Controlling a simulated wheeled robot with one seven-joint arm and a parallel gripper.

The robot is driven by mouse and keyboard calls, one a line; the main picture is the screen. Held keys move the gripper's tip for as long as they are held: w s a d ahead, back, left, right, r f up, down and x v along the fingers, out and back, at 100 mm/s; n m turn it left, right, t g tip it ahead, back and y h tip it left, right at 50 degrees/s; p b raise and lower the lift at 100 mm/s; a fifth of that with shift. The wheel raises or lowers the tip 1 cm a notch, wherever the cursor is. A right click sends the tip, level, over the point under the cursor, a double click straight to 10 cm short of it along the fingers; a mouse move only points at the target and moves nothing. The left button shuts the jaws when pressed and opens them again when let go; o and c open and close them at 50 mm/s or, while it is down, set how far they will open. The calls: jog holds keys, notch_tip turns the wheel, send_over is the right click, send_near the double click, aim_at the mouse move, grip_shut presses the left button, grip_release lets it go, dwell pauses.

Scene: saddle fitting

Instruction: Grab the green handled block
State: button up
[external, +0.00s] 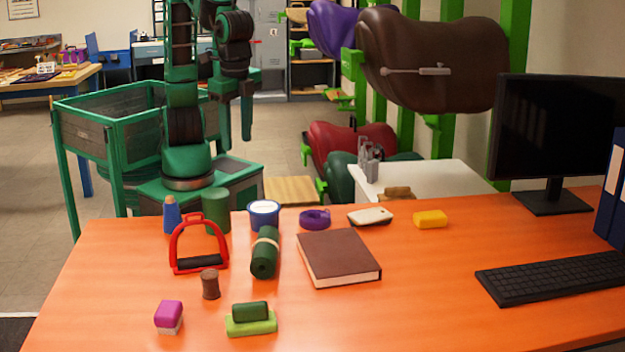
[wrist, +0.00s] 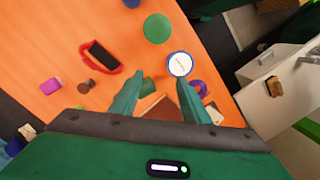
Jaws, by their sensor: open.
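The green handled block (external: 250,319) has a light green base with a dark green top piece. It rests on the orange table near the front edge, right of a pink-and-white block (external: 169,317). In the wrist view I cannot clearly make it out; my gripper's body covers the lower part of that picture. My gripper (external: 247,132) is raised behind the table's far edge, well away from the block. It also shows in the wrist view (wrist: 159,81), with its two fingers apart and nothing held between them.
On the orange table (external: 420,325), a brown spool (external: 210,284), red stirrup (external: 199,245), rolled green mat (external: 265,252) and brown book (external: 338,257) stand behind the block. A green cylinder (external: 216,211) and blue tin (external: 264,214) are farther back. The front right is clear up to the keyboard (external: 555,277).

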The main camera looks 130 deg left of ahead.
jog(key=w+d+f+n+t+y, duration=0.1)
jog(key=w+d+f+n+y, duration=0.3)
jog(key=w, duration=0.6)
jog(key=w+d+n+t+y, duration=0.1)
jog(key=w+d+n+y, duration=0.15)
jog(key=w+d, duration=0.45)
jog(key=d+r+n+t+y, duration=0.3)
jog(key=d+t, duration=0.5)
jog(key=d, duration=1.5)
send_near(240, 305)
jog(key=w+a+f, duration=0.2)
jog(key=f, duration=0.1)
jog(key=shift+a, duration=0.35)
jog(key=shift+w+r+x, duration=0.1)
jog(key=shift+r+x, duration=0.1)
jog(key=shift+x, duration=1.35)
jog(key=shift+w+r+x, duration=0.1)
jog(key=shift+r+x, duration=0.05)
jog(key=shift+x, duration=1.35)
grip_shut()
